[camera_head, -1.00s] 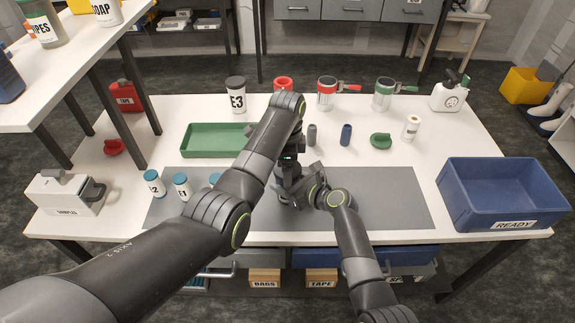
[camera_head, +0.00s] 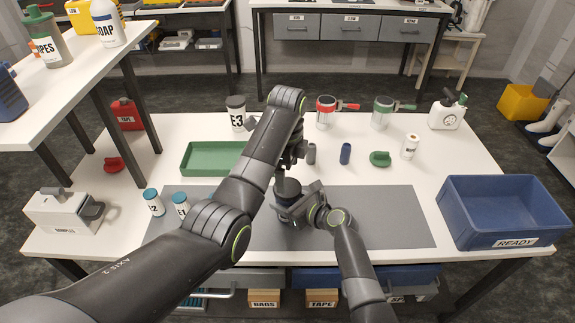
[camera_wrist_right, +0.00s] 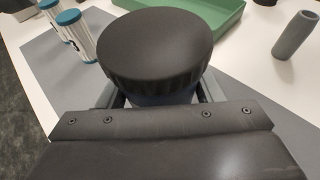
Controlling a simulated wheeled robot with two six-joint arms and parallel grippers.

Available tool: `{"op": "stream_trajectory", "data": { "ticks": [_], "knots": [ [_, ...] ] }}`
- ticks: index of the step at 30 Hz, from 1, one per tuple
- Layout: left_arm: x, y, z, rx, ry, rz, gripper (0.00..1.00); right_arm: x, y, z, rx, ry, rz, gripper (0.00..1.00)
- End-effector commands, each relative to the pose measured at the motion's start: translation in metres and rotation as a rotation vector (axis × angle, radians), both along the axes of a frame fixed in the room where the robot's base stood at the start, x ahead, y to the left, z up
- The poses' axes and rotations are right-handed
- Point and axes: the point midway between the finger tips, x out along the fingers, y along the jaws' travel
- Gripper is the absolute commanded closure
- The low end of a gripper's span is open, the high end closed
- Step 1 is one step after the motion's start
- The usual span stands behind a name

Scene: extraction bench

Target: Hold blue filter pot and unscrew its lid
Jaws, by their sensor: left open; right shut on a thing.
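The filter pot stands on the grey mat, with a broad black lid (camera_head: 287,187) on top; the lid fills the middle of the right wrist view (camera_wrist_right: 162,45). A little of the pot's dark blue body (camera_wrist_right: 165,99) shows under the lid; the rest is hidden. My right gripper (camera_head: 291,210) is shut on the pot's body below the lid, from the near side. My left gripper (camera_head: 287,165) is open and empty above the lid, apart from it; its fingers are partly hidden by its arm.
Teal-capped jars (camera_head: 153,202) stand left of the pot. A green tray (camera_head: 208,158) lies behind them. Grey (camera_head: 311,153) and blue (camera_head: 345,153) cylinders and a green piece (camera_head: 380,159) stand behind the mat. A blue crate (camera_head: 500,243) is at the right. The mat's right side is clear.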

Motion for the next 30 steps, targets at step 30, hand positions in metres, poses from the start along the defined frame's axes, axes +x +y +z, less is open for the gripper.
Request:
{"op": "stream_trajectory", "data": {
  "ticks": [30],
  "knots": [
    [0.000, 0.000, -0.050, 0.000, 0.002, -0.467, 0.15, 0.000, 0.000, 0.000, 0.001, 0.001, 0.001, 1.00]
  ]
}}
